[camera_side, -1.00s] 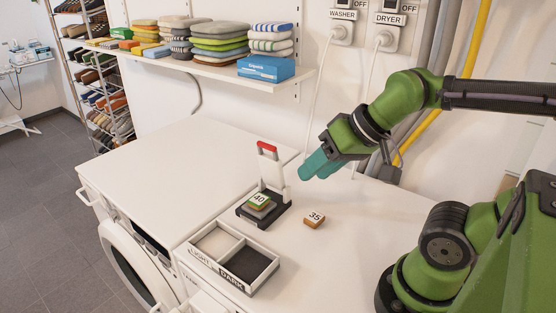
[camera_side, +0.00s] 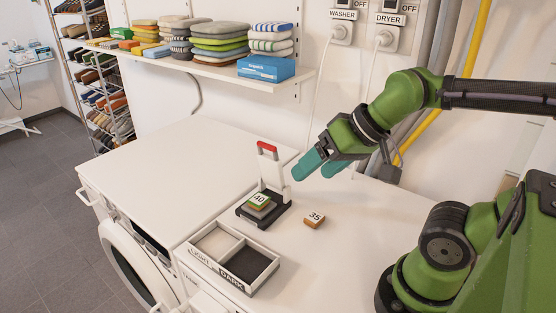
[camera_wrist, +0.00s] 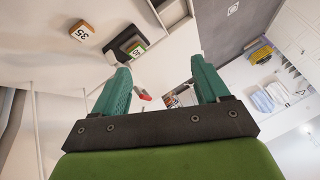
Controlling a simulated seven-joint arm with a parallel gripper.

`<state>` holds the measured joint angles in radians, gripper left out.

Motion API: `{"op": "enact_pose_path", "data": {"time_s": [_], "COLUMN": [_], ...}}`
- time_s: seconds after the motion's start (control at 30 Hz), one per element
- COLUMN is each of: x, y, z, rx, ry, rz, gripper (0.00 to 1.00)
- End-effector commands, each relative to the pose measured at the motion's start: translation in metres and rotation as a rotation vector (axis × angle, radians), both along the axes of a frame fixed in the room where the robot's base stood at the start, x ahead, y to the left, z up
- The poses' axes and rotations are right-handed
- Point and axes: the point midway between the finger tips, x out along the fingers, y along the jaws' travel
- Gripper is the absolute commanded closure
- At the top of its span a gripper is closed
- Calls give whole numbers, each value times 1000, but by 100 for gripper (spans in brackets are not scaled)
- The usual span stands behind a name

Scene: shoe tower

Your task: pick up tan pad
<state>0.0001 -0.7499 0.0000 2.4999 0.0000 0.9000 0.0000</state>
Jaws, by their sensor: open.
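The tan pad (camera_side: 315,219), an orange-tan block with a white "35" label, lies alone on the white machine top, right of the black stand. It also shows in the wrist view (camera_wrist: 82,31). A second pad marked "40" (camera_side: 258,201), with green and brown layers, sits on the base of the black stand (camera_side: 281,209) with its red-topped handle. My gripper (camera_side: 318,170) is above the machine top, higher than the tan pad and apart from it. Its two teal fingers are spread and empty, as the wrist view (camera_wrist: 161,86) also shows.
A white tray with compartments marked LIGHT and DARK (camera_side: 204,264) sits at the machine's front edge. A wall shelf (camera_side: 215,72) holds folded cloths and a blue box (camera_side: 266,67). The white top left of the stand (camera_side: 185,165) is clear.

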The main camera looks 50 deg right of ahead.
Motion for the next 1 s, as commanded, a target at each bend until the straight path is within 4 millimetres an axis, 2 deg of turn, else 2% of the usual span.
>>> {"op": "enact_pose_path", "data": {"time_s": [0.23, 0.37, 0.47, 0.67, 0.8, 1.0], "x": [1, 19, 45, 108, 152, 198], "y": [1, 0, -3, -13, -23, -35], "z": [-7, -14, -16, -26, -40, -53], "rx": [0, -1, 11, 74, 107, 148], "ry": [27, 99, 187, 401, 537, 643], "rz": [3, 8, -29, -253, -493, -891], "gripper": [26, 26, 26, 26, 26, 26]}}
